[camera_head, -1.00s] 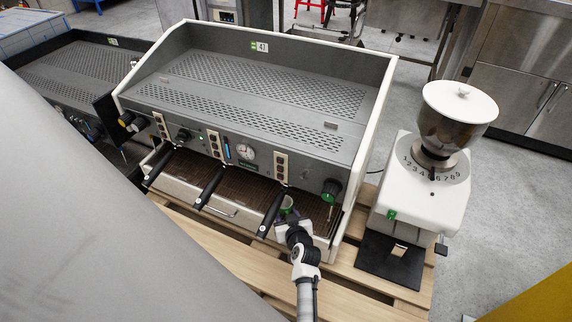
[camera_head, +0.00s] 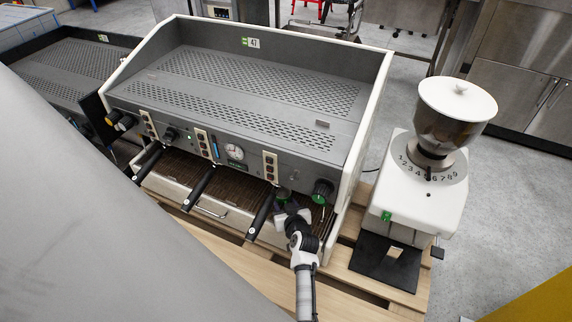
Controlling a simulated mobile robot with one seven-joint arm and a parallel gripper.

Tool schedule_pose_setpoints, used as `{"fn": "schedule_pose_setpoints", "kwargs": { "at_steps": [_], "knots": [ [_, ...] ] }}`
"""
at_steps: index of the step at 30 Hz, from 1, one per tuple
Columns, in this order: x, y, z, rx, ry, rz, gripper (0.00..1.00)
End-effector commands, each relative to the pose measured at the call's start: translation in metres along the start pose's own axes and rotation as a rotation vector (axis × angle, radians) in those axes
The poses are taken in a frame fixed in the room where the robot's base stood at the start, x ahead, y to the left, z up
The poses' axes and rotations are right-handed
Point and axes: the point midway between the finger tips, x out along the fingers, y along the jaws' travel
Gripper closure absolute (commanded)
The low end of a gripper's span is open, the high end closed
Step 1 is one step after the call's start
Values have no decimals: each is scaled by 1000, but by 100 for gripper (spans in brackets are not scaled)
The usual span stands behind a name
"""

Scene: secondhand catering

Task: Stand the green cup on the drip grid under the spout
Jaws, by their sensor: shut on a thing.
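My gripper (camera_head: 287,213) reaches in at the front right of the espresso machine, to the right of the rightmost black portafilter handle (camera_head: 261,216). It is shut on the green cup (camera_head: 283,195), of which only a small part shows, dim under the machine's overhang. The brown drip grid (camera_head: 232,193) runs along the machine's front below the handles. I cannot tell whether the cup touches the grid. The spout is hidden under the machine's front panel.
A white grinder (camera_head: 420,190) with a black tray (camera_head: 385,262) stands further right on the wooden pallet top (camera_head: 225,250). Other portafilter handles (camera_head: 198,190) jut out to the left.

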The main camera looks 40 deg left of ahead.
Motion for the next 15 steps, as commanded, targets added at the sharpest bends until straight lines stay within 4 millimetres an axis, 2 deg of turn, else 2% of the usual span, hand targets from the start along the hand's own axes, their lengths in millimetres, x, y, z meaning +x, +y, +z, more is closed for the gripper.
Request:
{"fn": "schedule_pose_setpoints", "kwargs": {
  "at_steps": [4,5,10,15],
  "knots": [
    [0,0,0,0,1,0,84],
    [0,0,0,0,1,0,55],
    [0,0,0,0,0,0,33],
    [0,0,0,0,0,0,31]
  ]
}}
